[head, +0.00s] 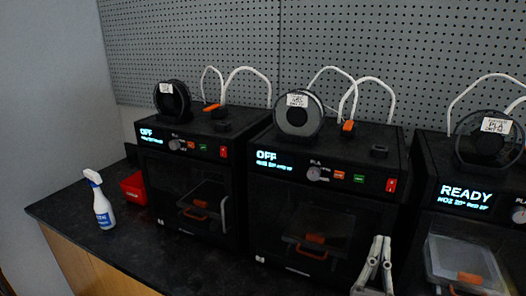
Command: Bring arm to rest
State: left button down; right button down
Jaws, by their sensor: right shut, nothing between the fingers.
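My right gripper (379,252) shows at the bottom of the head view, right of centre. Its grey fingers point up and are shut with nothing between them. It appears in front of the gap between the middle printer (268,204) and the right printer (428,196); whether it touches either cannot be told. My left gripper is not in view.
A left printer (149,190) also stands on the dark counter (75,205). Left and middle displays read OFF, the right one READY. A white spray bottle (103,205) and a red box (133,187) stand at left. A grey pegboard (200,40) rises behind.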

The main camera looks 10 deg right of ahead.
jog(key=a+f+n+g+y, duration=0.4)
jog(key=a+f+g+y, duration=0.1)
jog(key=f+y, duration=0.35)
jog(key=a+f+n+g+y, duration=0.45)
jog(key=f+y, duration=0.25)
jog(key=f, duration=0.3)
jog(key=s+d+f+m+g+h, duration=0.1)
jog(key=s+f+g, duration=0.5)
jog(key=s, duration=0.4)
jog(key=s+d+f+g+h, duration=0.1)
jog(key=s+f+g, duration=0.45)
jog(key=s, duration=0.45)
notch_tip(320, 180, down, 26)
jog(key=s, duration=0.2)
jog(key=s+d+f+g, duration=0.2)
jog(key=s+d+f, duration=0.1)
jog(key=s+f, duration=1.2)
jog(key=shift+s+d+f, duration=0.15)
jog(key=shift+s+f, duration=0.25)
jog(key=shift+s, duration=0.3)
